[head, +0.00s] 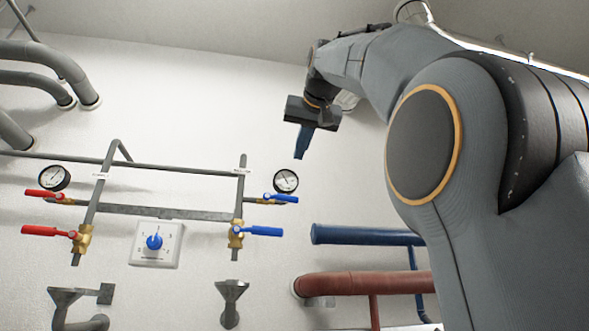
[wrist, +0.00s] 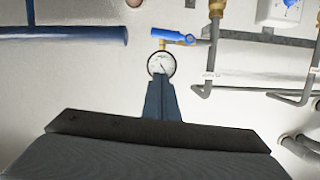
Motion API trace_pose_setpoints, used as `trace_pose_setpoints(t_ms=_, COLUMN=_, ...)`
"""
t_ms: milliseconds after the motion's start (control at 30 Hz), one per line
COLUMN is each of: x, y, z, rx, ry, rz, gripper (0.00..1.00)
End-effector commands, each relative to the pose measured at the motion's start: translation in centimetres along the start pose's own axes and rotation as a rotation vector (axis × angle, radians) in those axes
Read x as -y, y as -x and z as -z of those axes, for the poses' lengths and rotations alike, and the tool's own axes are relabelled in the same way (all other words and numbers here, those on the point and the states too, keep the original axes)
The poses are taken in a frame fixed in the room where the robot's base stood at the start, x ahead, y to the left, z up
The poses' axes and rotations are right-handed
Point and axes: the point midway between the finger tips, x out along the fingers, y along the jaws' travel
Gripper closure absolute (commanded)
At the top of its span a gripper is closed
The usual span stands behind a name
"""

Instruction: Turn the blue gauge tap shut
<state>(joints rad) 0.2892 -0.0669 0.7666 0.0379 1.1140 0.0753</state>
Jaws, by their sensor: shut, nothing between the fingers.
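The blue gauge tap (head: 281,198) is a small blue lever on a thin brass and grey side pipe, just below the right gauge (head: 286,181). Its lever lies roughly level, along that pipe. In the wrist view, which is upside down, the tap (wrist: 186,34) shows beyond the gauge (wrist: 161,63). My gripper (head: 300,156) is above the gauge with its blue fingers pointing down, apart from the tap in the head view. In the wrist view the fingers (wrist: 161,82) are together and empty, and their tips overlap the gauge's edge.
A larger blue lever (head: 258,231) sits below on the right valve. Two red levers (head: 45,194) and a left gauge (head: 54,178) are at left. A white dial box (head: 156,243) is between. Blue (head: 365,235) and red pipes (head: 370,284) run at lower right.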

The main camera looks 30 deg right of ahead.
Motion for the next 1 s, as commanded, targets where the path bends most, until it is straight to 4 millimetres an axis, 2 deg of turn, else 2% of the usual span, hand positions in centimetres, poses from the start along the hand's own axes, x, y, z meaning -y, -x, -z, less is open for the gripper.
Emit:
trace_pose_setpoints(t_ms=467, x=0.0, y=-9.2, z=0.0, rx=0.005, ry=0.001, rz=0.000, gripper=1.00)
trace_pose_setpoints(t_ms=700, x=-0.1, y=-9.6, z=-2.7, rx=0.002, ry=0.000, rz=-0.001, gripper=1.00)
trace_pose_setpoints(t_ms=1000, x=-0.1, y=-10.0, z=-4.0, rx=0.001, ry=0.000, rz=-0.002, gripper=1.00)
